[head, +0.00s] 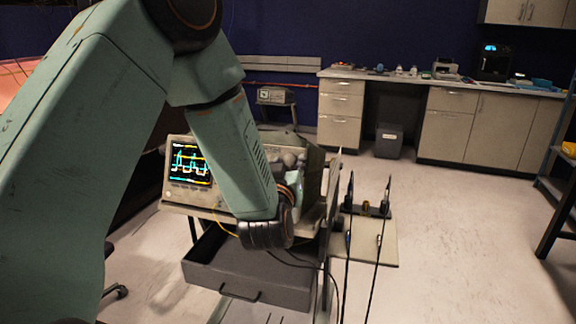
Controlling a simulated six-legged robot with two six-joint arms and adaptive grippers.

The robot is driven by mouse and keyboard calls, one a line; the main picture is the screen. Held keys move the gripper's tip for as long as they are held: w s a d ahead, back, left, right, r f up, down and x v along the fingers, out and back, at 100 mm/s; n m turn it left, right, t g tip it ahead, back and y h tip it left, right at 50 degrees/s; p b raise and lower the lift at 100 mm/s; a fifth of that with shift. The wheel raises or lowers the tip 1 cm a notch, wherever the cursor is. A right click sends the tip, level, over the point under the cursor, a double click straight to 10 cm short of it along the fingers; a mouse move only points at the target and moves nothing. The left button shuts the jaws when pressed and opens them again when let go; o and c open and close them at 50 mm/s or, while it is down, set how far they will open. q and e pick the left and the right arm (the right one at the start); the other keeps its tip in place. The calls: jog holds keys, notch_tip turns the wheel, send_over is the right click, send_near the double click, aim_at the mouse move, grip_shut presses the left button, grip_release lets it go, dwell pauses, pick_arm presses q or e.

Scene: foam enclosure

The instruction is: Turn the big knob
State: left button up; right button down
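My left arm comes in from the left and crosses in front of an oscilloscope-like instrument (176,190) with a lit screen of coloured traces. The wrist of my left gripper (291,186) is bent at the instrument's right side. The fingers are small and mostly hidden behind my wrist, so I cannot tell whether they are open or shut. A rounded grey shape (289,158) shows just above it. I cannot tell whether this is the big knob or whether they touch. Much of the instrument's front is hidden by my arm. My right gripper is not in view.
The instrument stands on a cart with an open dark drawer (245,274) below. Thin black upright rods (379,250) and a side shelf (376,245) stand to the right, with cables hanging. A counter with cabinets (470,125) lines the back.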

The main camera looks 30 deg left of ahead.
pick_arm(q)
jog(key=shift+d, duration=0.15)
jog(key=c, duration=0.3)
jog(key=shift+s, duration=0.1)
jog(key=shift+c, duration=1.4)
grip_shut()
jog(key=shift+a+r+m+t+h+p, duration=0.1)
jog(key=shift+a+m+t+h+p, duration=0.1)
jog(key=shift+m+p, duration=0.35)
jog(key=shift+a+r+m+t+h+p, duration=0.1)
jog(key=shift+m+h+p, duration=0.1)
jog(key=shift+m+p, duration=0.3)
jog(key=m+h+p, duration=0.1)
jog(key=m+p, duration=0.2)
jog(key=m+h+p, duration=0.2)
jog(key=p, duration=0.1)
jog(key=m+h+p, duration=0.1)
jog(key=m+p, duration=0.2)
jog(key=shift+s+a+r+m+t, duration=0.1)
jog(key=shift+a+m+t, duration=0.15)
jog(key=shift+m+t, duration=0.1)
jog(key=shift+m+h+p, duration=0.5)
jog(key=shift+m+p, duration=0.3)
jog(key=shift+p, duration=0.1)
